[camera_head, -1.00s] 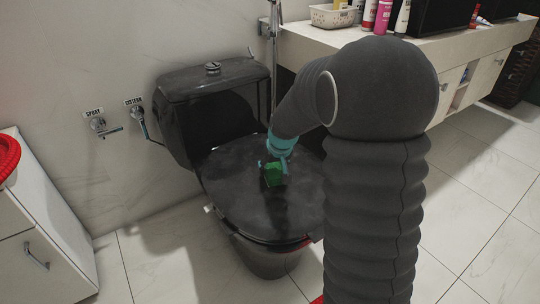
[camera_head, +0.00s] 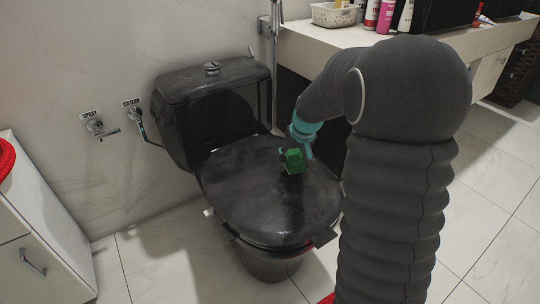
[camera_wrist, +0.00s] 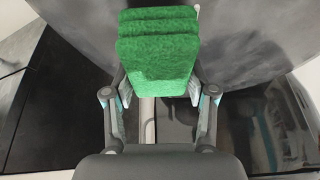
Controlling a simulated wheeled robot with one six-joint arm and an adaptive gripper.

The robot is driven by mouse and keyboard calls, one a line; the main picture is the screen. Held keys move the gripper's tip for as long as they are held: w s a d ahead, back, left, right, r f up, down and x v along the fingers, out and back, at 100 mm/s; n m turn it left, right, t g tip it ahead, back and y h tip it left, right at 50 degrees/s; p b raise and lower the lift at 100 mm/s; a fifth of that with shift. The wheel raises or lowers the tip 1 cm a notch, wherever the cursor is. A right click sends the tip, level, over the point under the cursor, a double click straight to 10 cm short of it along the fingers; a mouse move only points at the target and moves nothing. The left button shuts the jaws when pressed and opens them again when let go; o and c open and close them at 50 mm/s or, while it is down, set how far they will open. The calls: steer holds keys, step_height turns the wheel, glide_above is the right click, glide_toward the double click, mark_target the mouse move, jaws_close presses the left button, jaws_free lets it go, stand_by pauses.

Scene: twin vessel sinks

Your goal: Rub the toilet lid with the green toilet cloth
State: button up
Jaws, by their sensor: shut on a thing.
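The black toilet lid (camera_head: 250,190) is down on the bowl, with grey smudges on its surface, in the middle of the head view. The green toilet cloth (camera_head: 293,160) is a folded block held over the right part of the lid; it also fills the upper middle of the wrist view (camera_wrist: 156,58). My gripper (camera_head: 304,150) is shut on the cloth, one finger at each side. The cloth is at or just above the lid; I cannot tell whether it touches.
The black cistern (camera_head: 211,90) stands behind the lid against the wall. A counter (camera_head: 420,50) with bottles and a white basket (camera_head: 335,14) is at the back right. A white cabinet (camera_head: 40,235) stands at left. Spray and cistern taps (camera_head: 97,126) are on the wall.

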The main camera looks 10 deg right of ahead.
steer(key=shift+r+p, duration=1.45)
steer(key=shift+r, duration=1.15)
